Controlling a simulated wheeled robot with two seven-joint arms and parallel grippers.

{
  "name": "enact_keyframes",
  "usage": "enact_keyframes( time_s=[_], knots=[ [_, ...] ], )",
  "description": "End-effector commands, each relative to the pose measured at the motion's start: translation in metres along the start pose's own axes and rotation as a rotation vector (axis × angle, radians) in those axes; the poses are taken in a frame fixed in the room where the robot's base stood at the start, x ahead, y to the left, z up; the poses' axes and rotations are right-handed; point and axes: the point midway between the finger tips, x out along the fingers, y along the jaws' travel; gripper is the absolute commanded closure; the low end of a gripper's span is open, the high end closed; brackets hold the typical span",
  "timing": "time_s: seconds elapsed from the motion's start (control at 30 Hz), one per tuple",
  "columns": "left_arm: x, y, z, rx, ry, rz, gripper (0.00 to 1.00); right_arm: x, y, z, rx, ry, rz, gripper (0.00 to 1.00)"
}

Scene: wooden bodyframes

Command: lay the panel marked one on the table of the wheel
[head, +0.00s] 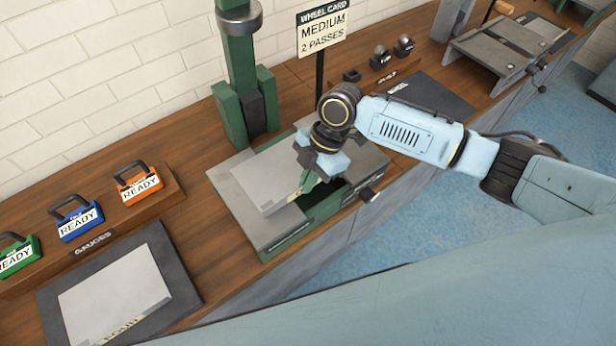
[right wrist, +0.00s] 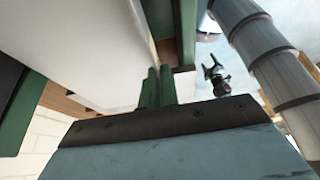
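The wheel's table (head: 282,243) is a grey and green bed at the foot of a green column (head: 240,75). A light grey panel (head: 262,182) lies flat over the table's left part; I cannot tell whether it touches. Its mark is not readable. My right gripper (head: 308,183) is at the panel's right edge, and its green fingers (right wrist: 158,88) look closed on that edge. The panel (right wrist: 95,45) fills the upper left of the right wrist view. Another grey panel (head: 115,297) lies on a dark mat at the lower left; its label looks like "FOUR". My left gripper is not in view.
A sign (head: 322,32) reads "WHEEL CARD MEDIUM 2 PASSES". Green, blue and orange gauges (head: 138,182) stand on a wooden block at left. Small tools (head: 380,57) stand behind the dark mat (head: 435,95). A grey slotted machine (head: 510,50) is at upper right.

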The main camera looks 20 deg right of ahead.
Motion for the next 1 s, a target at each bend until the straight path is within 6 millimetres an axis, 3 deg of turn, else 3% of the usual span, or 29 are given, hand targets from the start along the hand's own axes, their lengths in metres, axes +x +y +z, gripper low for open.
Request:
enact_keyframes(
  time_s=[0.27, 0.5, 0.67, 0.87, 1.0],
  knots=[
    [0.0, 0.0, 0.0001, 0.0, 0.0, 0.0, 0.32, -0.0003, 0.0005, -0.0003, -0.001, 0.001, 0.002, 1.0],
    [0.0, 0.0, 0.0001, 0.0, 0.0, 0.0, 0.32, -0.0002, 0.0004, -0.0001, 0.0, 0.0, 0.001, 0.72],
    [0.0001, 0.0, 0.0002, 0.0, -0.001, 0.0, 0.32, 0.0, 0.0002, 0.0001, 0.0, 0.0, 0.0, 0.72],
    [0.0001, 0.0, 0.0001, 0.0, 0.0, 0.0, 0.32, 0.0006, -0.0004, 0.0005, 0.001, -0.001, -0.002, 0.48],
    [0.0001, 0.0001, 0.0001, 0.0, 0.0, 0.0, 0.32, 0.0004, -0.0003, 0.0005, 0.001, -0.001, -0.001, 0.47]
  ],
)
